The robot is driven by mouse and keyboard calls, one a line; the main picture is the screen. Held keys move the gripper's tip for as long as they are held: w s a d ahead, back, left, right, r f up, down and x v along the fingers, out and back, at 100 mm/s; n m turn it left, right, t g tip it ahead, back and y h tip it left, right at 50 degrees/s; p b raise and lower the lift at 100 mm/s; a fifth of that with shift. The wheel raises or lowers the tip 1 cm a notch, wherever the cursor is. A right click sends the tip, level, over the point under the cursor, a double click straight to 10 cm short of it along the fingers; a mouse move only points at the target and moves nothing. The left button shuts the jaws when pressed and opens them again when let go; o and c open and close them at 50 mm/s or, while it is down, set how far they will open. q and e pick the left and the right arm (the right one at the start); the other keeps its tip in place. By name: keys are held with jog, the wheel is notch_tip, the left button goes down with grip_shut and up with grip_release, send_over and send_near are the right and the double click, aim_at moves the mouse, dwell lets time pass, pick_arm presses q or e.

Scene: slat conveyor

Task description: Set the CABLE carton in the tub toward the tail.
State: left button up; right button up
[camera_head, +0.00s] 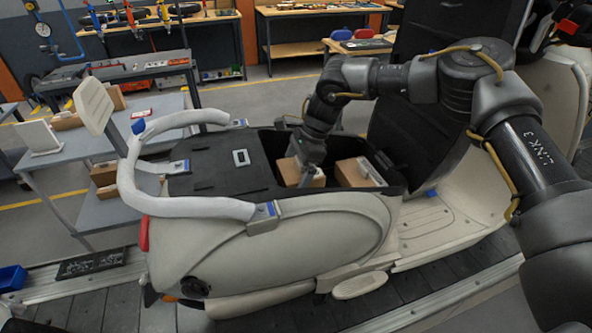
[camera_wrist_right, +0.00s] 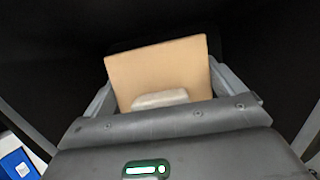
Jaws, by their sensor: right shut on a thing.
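A cream scooter (camera_head: 270,235) has an open dark tub (camera_head: 262,143) in its body, with the tail on the left. My right gripper (camera_head: 311,172) reaches down into the tub and is shut on a brown carton (camera_head: 291,171) in its tail-side part. In the right wrist view the carton (camera_wrist_right: 160,65) sits between the two fingers, with a pale patch near the palm. No CABLE lettering can be read. I cannot tell whether the carton touches the tub floor. A second brown carton (camera_head: 352,172) stands apart, to the right in the tub. My left gripper is out of view.
A white grab rail (camera_head: 185,205) and black deck (camera_head: 215,168) lie left of the tub. The raised dark seat (camera_head: 410,115) stands behind and right. A grey side table (camera_head: 90,150) with several cartons stands left. My right arm crosses from the right.

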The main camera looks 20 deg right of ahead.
jog(key=shift+f, duration=0.25)
jog(key=shift+f, duration=0.3)
jog(key=o, duration=1.1)
jog(key=shift+b, duration=0.3)
jog(key=b+v, duration=0.2)
jog(key=v, duration=0.7)
jog(key=shift+r+b, duration=0.2)
jog(key=shift+b, duration=0.15)
jog(key=shift+v, duration=0.8)
jog(key=shift+s+f, duration=0.1)
jog(key=shift+f, duration=0.05)
